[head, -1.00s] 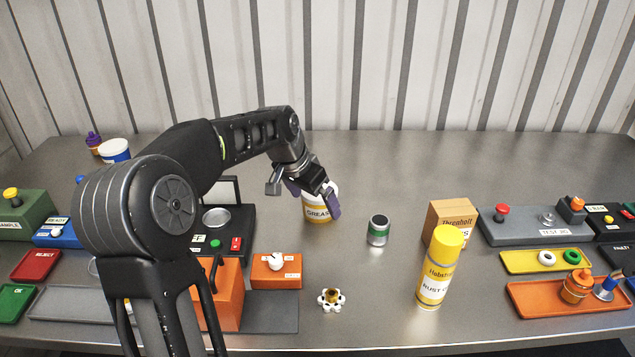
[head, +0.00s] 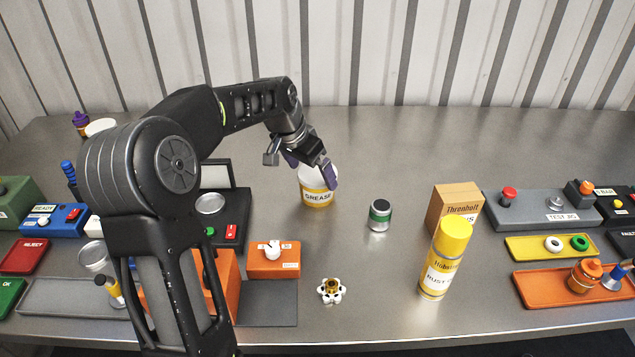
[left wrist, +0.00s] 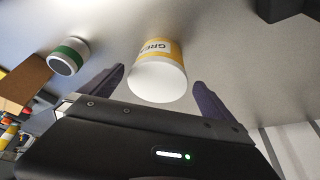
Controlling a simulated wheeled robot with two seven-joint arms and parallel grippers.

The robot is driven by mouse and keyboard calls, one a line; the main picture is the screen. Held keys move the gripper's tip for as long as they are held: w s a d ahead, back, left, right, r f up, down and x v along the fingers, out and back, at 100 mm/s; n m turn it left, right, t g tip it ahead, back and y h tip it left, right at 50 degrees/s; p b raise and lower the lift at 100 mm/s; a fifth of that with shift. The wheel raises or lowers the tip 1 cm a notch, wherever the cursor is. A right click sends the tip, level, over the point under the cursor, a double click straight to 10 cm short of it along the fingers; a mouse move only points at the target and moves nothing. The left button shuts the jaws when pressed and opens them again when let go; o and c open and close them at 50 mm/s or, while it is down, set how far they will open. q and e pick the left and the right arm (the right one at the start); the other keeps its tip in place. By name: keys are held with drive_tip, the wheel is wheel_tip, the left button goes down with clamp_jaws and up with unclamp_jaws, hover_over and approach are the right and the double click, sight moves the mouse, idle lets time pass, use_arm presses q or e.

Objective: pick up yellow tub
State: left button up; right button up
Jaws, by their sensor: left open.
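The yellow tub (head: 318,196) is a white tub with a yellow band lettered GREASE, upright on the metal bench. In the left wrist view the tub (left wrist: 158,75) lies between the two purple fingers, its white lid toward the camera. My left gripper (head: 314,172) is open at the tub, reaching down from above and behind it, with one finger in front of its upper right side. In the left wrist view the left gripper (left wrist: 160,88) shows a gap between each finger and the tub. My right gripper is not in view.
A green-banded can (head: 380,215) stands just right of the tub. Further right are a cardboard box (head: 452,207) and a yellow spray can (head: 444,260). A white flower-shaped knob (head: 331,290) lies in front. An orange box with a dial (head: 274,260) stands front left. Bench around the tub is clear.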

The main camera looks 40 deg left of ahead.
sight(317, 172)
use_arm(q)
drive_tip(key=shift+f, duration=0.15)
drive_tip(key=shift+w, duration=0.1)
drive_tip(key=p+x, duration=0.1)
drive_tip(key=x, duration=0.4)
drive_tip(key=shift+w+f+p, duration=0.1)
drive_tip(key=shift+p, duration=0.2)
drive_tip(key=shift+d, duration=0.1)
drive_tip(key=shift+c, duration=0.2)
drive_tip(key=c, duration=1.7)
drive_tip(key=shift+c, duration=0.2)
wheel_tip(317, 172, up, 10)
drive_tip(key=shift+r+b, duration=0.1)
drive_tip(key=shift+b, duration=0.55)
